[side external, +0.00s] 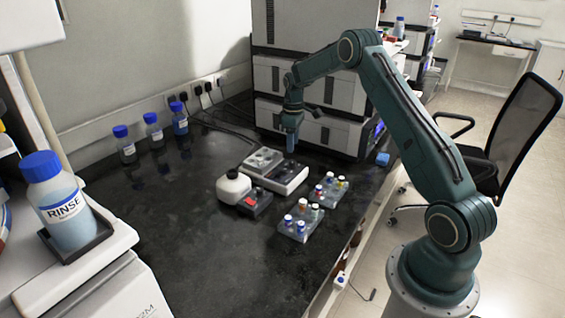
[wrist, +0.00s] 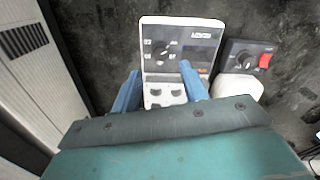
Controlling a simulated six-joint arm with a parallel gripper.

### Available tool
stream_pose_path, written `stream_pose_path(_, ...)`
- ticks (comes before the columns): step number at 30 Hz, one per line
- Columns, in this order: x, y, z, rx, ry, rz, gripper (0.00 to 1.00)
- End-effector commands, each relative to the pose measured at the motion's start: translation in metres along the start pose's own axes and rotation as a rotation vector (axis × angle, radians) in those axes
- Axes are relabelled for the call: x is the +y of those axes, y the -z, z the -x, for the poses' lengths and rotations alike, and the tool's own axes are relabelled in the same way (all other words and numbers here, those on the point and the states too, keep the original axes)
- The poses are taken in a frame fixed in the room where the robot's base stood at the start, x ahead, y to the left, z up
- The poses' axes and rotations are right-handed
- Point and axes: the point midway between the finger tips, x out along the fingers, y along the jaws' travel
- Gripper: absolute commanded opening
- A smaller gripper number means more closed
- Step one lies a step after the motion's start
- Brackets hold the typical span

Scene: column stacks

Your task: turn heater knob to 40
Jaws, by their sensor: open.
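A white box with a dark panel, which looks like the heater (side external: 284,178), stands on the black bench; it also shows in the wrist view (wrist: 204,23). Its black round knob (wrist: 162,48) sits on the panel's left half, with small white markings around it that are too small to read. The knob's setting cannot be read. My gripper (side external: 291,148) points down above the back part of the box. In the wrist view my gripper (wrist: 160,76) has its two blue fingers apart with nothing between them, and the knob appears just beyond the fingertips.
Two vial racks (side external: 299,232) (side external: 326,196) stand in front. Instrument stacks (side external: 318,95) rise behind. The bench's left side is mostly clear.

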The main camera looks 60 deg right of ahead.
Motion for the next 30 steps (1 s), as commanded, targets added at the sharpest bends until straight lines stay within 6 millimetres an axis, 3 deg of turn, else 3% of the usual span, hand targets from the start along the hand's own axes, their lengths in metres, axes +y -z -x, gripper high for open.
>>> stream_pose_path(6, -0.001, -0.001, -0.035, -0.003, 0.003, 0.000, 0.44)
stream_pose_path(12, 0.000, 0.000, -0.058, -0.001, 0.001, 0.000, 0.44)
stream_pose_path(27, 0.000, 0.000, -0.069, 0.000, 0.000, 0.000, 0.44)
stream_pose_path(30, 0.000, 0.000, -0.069, 0.000, 0.000, 0.000, 0.27)
